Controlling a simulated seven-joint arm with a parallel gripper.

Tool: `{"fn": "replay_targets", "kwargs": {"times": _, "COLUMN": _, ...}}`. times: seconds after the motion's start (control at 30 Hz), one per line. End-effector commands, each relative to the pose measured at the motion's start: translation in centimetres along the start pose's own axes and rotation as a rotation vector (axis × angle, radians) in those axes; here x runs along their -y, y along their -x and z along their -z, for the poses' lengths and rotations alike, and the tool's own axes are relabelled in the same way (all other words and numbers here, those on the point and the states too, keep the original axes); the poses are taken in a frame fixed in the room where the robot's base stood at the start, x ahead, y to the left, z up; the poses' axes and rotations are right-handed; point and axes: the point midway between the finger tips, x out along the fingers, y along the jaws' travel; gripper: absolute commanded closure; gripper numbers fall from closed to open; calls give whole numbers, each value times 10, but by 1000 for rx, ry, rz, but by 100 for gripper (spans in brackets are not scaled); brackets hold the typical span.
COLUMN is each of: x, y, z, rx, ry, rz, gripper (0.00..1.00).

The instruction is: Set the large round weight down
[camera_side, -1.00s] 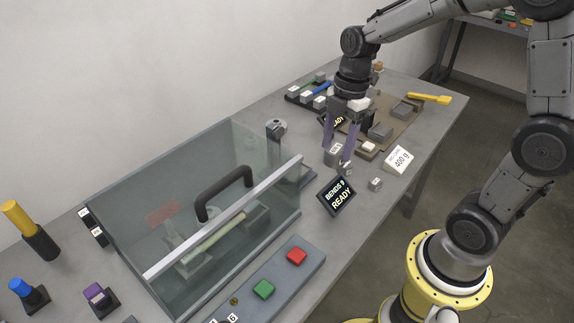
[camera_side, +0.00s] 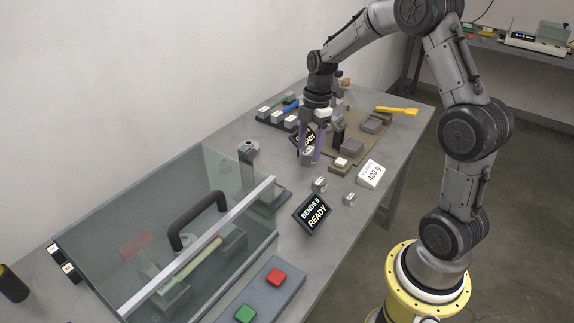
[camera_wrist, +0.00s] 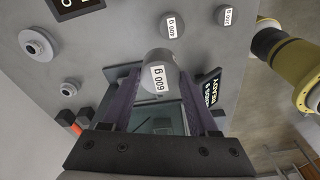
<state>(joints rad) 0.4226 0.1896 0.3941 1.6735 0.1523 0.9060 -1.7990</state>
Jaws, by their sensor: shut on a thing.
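The large round weight is a grey cylinder with a white label; in the wrist view the weight (camera_wrist: 150,60) has a label that seems to read 600 g. My gripper (camera_side: 309,158) has its two purple fingers shut on the weight (camera_side: 307,153), one on each side. The weight appears a little above the grey table (camera_side: 235,155); the gap beneath it is hard to judge. Two smaller labelled weights stand on the table, a middle one (camera_side: 319,184) and a small one (camera_side: 349,199). They also show at the top of the wrist view (camera_wrist: 172,24).
A black READY sign (camera_side: 311,212) stands in front of the smaller weights. A brown board with grey blocks (camera_side: 375,123) lies behind. A clear guard box with a black handle (camera_side: 197,220) fills the left.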

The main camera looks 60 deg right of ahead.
Motion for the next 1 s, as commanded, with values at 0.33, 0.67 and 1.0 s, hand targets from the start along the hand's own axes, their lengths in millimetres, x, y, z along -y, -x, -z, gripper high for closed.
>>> {"fn": "replay_targets", "kwargs": {"times": 0.33, "x": -58, "y": -45, "z": -9, "rx": 0, "ry": 0, "rz": -2, "gripper": 100}}
{"fn": "replay_targets", "kwargs": {"times": 0.67, "x": -76, "y": -65, "z": -13, "rx": 0, "ry": 1, "rz": -5, "gripper": 100}}
{"fn": "replay_targets", "kwargs": {"times": 1.0, "x": -80, "y": -100, "z": -17, "rx": 0, "ry": -1, "rz": -4, "gripper": 100}}
